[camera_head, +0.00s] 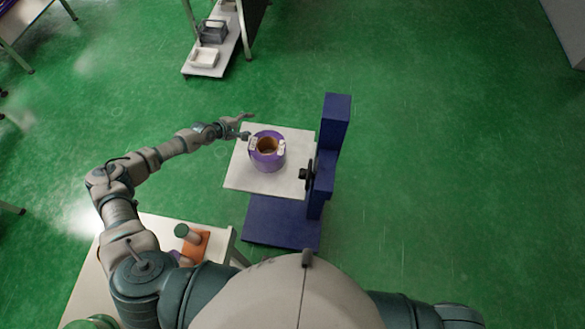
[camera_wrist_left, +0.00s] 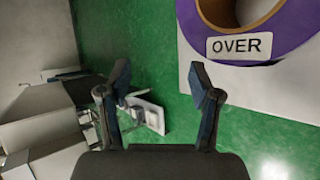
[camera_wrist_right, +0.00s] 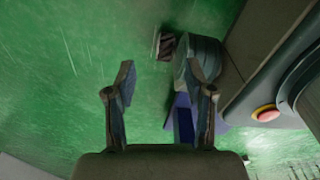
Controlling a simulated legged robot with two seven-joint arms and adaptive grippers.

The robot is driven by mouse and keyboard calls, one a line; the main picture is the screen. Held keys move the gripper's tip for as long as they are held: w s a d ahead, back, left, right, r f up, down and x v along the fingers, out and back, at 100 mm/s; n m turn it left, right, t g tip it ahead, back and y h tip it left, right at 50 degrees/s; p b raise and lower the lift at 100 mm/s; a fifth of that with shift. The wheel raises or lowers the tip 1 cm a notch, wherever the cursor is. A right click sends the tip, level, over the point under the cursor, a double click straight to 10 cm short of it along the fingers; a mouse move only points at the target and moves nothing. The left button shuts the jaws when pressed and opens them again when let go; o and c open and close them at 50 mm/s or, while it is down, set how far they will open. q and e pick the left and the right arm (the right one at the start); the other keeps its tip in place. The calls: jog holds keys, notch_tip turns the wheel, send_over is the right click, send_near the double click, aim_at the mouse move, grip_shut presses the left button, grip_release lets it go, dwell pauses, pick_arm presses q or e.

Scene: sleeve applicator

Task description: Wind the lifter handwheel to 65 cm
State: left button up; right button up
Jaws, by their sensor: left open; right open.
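The lifter has a dark blue column (camera_head: 335,120) and base (camera_head: 280,222), with a white platform (camera_head: 250,180) at its left. The black handwheel (camera_head: 307,174) is on the column's near left side, beside the platform's right edge. A purple roll (camera_head: 267,160) with a brown core stands on the platform; its "OVER" label shows in the left wrist view (camera_wrist_left: 239,46). My left gripper (camera_head: 249,127) is open and empty at the platform's far left corner, beside the roll and away from the handwheel. My right gripper (camera_wrist_right: 158,82) is open and empty. No height scale is legible.
A side table (camera_head: 85,285) at the lower left holds an orange block (camera_head: 197,247) and a green-topped cylinder (camera_head: 182,231). A shelf (camera_head: 212,68) with trays stands at the back. Green floor (camera_head: 440,170) is clear to the right of the lifter.

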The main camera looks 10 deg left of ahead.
pick_arm(q)
jog(key=s+d+r+m+h, duration=0.1)
jog(key=s+m+h, duration=0.1)
jog(key=m, duration=0.6)
jog(key=s+d+r+m+h+b, duration=0.1)
jog(key=s+m+h, duration=0.2)
jog(key=m, duration=0.5)
jog(key=s+d+r+m+g+h+b, duration=0.1)
jog(key=s+r+m+h, duration=0.1)
jog(key=m+h, duration=0.3)
jog(key=shift+s+d+m, duration=0.15)
jog(key=shift+d+m, duration=0.05)
jog(key=shift+m, duration=0.55)
jog(key=shift+s+d+m, duration=0.15)
jog(key=shift+m, duration=0.6)
jog(key=s+f+m+g+h, duration=0.1)
jog(key=s+m+g+h, duration=0.1)
jog(key=s+m+g, duration=0.7)
jog(key=t, duration=0.1)
send_near(305, 174)
jog(key=d+f+p, duration=0.1)
jog(key=d+p, duration=0.2)
jog(key=d, duration=0.3)
jog(key=shift+w+d+f+n, duration=0.3)
jog(key=shift+w+f+n, duration=0.1)
pick_arm(e)
jog(key=shift+s+d, duration=0.15)
jog(key=shift+s, duration=0.6)
pick_arm(q)
jog(key=c, duration=1.1)
